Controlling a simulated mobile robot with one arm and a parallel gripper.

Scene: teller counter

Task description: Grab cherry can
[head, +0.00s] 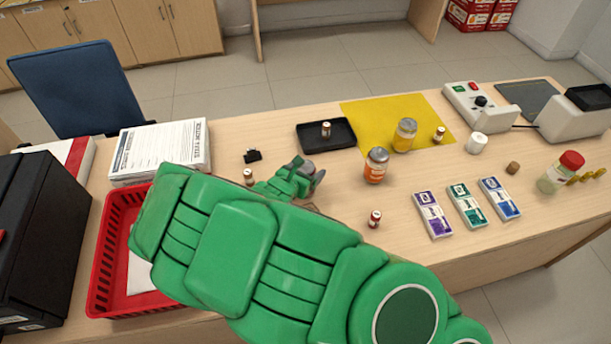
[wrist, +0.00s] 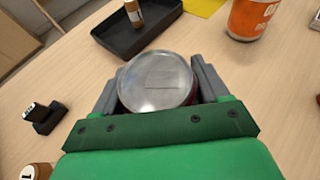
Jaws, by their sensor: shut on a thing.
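My gripper (head: 310,172) is low over the counter, shut on a can. In the wrist view, the can (wrist: 157,80) shows its round silver lid between the two grey fingers of my gripper (wrist: 155,85). A little dark red side shows below the lid's right edge. The can stands about upright. In the head view only a bit of the can (head: 307,166) shows, because my green arm and gripper hide the rest. Its label cannot be read, and I cannot tell whether it touches the counter.
A black tray (head: 341,145) with a small bottle (head: 326,129) lies just beyond my gripper. An orange jar (head: 376,166) stands to its right. A small red bottle (head: 375,219) stands nearer. A red basket (head: 108,250) is at left. A yellow mat (head: 365,119) lies behind.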

